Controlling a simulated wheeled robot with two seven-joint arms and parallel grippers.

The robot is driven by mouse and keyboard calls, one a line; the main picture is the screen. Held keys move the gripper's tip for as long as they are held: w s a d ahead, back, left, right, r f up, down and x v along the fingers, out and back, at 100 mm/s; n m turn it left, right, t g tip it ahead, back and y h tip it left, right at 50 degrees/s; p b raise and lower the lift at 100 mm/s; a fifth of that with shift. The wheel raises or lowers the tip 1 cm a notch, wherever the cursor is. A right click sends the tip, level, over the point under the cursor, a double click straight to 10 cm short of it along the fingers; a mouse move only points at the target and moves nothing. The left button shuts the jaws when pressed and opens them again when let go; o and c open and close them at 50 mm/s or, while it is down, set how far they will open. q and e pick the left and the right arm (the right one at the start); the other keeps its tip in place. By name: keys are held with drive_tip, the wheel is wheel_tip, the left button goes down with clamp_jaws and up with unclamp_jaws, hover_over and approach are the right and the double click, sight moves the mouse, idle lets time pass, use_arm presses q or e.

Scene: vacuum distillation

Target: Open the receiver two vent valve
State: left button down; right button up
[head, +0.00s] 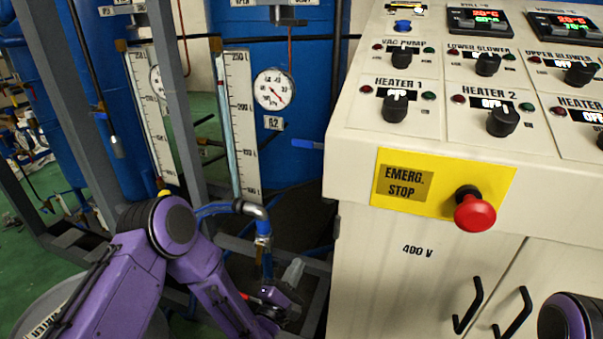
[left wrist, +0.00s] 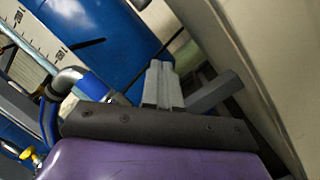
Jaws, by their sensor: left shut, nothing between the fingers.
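Receiver two looks to be the blue tank (head: 300,100) behind the frame, with a round gauge (head: 274,90) and a small tag ending in 2 (head: 273,123). A blue lever handle (head: 308,143) sticks out beside the cabinet's left edge; I cannot tell whether it is the vent valve. My left gripper (head: 293,271) is low between the frame and the cabinet, below that handle and apart from it. Its grey fingers also show in the left wrist view (left wrist: 162,85), shut together and empty. My right gripper is out of view.
The control cabinet (head: 385,290) with a red emergency stop button (head: 474,212) fills the right side. A silver pipe elbow (head: 255,211) with a blue hose stands close to my left gripper. Grey frame posts (head: 178,110) and level scales (head: 240,125) stand left.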

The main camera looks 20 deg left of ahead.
sight(310, 145)
use_arm(q)
drive_tip(key=w+a+r+n+t+y+p, duration=0.1)
drive_tip(key=w+r+n+t+p, duration=0.2)
drive_tip(key=r, duration=0.9)
drive_tip(key=w+a+r+n+t+p, duration=0.1)
drive_tip(key=w+r+n+t+p, duration=0.2)
drive_tip(key=w+r+n, duration=0.5)
wheel_tip(310, 145, up, 4)
drive_tip(key=shift+w+r+n+t+y, duration=0.15)
drive_tip(key=shift+r+n+t+y, duration=0.05)
drive_tip(key=shift+n+t+y, duration=0.25)
drive_tip(key=shift+a+f, duration=0.1)
drive_tip(key=shift+m+h, duration=0.45)
